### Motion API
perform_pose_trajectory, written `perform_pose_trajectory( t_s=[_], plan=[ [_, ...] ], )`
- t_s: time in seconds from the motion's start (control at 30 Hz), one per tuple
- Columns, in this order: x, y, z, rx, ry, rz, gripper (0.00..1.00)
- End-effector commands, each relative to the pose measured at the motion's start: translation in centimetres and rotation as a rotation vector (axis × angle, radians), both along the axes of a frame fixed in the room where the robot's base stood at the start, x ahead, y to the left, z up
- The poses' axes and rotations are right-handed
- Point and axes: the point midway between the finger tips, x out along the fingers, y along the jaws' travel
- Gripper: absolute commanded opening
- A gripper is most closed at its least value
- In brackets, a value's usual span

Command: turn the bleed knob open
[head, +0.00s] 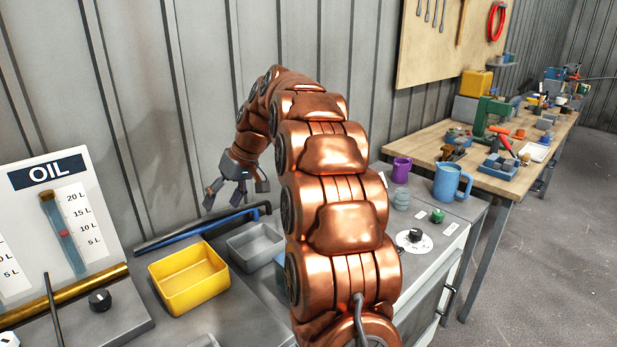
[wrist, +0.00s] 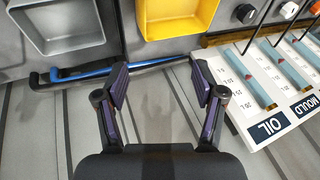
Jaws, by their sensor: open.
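No label reading "bleed" is legible, so I cannot tell which knob is the bleed knob. A black knob (head: 99,299) sits on the grey base below the OIL gauge; it also shows in the wrist view (wrist: 245,13). Another black knob (head: 415,236) stands on a round white dial on the bench at the right. My gripper (head: 236,194) is open and empty, high near the corrugated wall, between the gauge panel and the right part of the bench. In the wrist view its fingers (wrist: 160,83) are spread, with nothing between them. It is apart from both knobs.
A yellow bin (head: 189,278) and a grey bin (head: 255,246) stand on the bench beside black and blue bars (head: 190,232). A blue mug (head: 451,183) and purple mug (head: 401,169) stand behind the dial. The wrist view also shows white (wrist: 289,10) and orange (wrist: 315,8) knobs.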

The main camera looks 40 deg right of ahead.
Motion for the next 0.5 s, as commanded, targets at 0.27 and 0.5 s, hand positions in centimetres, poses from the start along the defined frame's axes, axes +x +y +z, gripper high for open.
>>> perform_pose_trajectory(
  t_s=[0.27,0.5],
  plan=[
    [4.7,-8.7,0.1,-0.002,-0.131,-0.010,0.69],
    [6.8,-16.3,-0.3,-0.030,-0.238,-0.008,0.69]
  ],
)
